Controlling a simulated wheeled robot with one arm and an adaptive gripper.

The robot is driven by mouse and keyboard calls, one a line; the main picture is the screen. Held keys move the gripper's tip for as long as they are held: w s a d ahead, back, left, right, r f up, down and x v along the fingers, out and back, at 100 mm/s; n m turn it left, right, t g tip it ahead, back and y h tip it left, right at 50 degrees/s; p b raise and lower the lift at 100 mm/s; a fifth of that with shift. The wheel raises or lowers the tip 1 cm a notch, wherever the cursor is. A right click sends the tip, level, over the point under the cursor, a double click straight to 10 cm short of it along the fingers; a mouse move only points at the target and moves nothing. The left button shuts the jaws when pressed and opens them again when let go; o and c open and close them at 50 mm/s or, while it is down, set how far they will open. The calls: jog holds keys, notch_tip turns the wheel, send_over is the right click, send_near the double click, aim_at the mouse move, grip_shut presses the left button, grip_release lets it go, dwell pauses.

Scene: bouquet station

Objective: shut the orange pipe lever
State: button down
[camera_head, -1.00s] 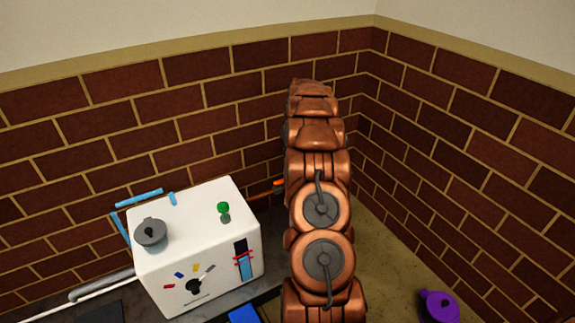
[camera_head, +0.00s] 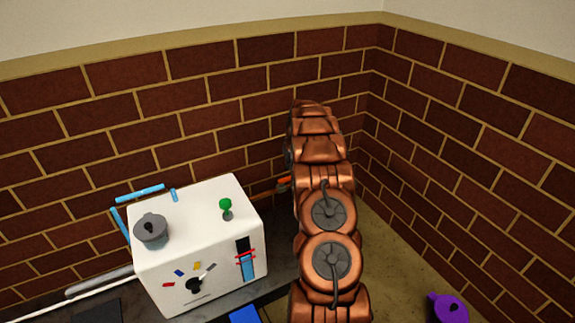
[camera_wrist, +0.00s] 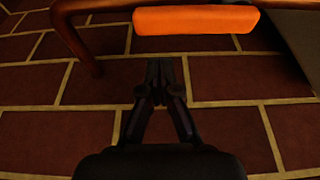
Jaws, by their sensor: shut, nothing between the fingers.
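The orange pipe lever (camera_wrist: 196,19) shows as a thick orange bar across the top of the wrist view. In the head view only a small orange piece of the lever (camera_head: 284,181) shows, between the white box and my arm. My gripper (camera_wrist: 159,64) is shut and empty, with its fingertips below the orange bar in the wrist view. A gap shows between the fingertips and the bar. My arm hides the gripper in the head view.
A copper pipe (camera_wrist: 84,45) bends beside the lever in the wrist view. A white box (camera_head: 190,220) with a grey pot-like knob (camera_head: 151,232), a green knob (camera_head: 226,205) and a dial stands left of my arm. Brick walls close the corner. A purple object (camera_head: 450,309) lies at the lower right.

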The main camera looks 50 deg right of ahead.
aim_at(289, 180)
jog(key=shift+s+a+b, duration=0.2)
jog(key=shift+s+b, duration=0.1)
jog(key=shift+s, duration=0.45)
jog(key=shift+s+a+b, duration=0.2)
jog(key=shift+s+b, duration=0.1)
jog(key=shift+s, duration=0.4)
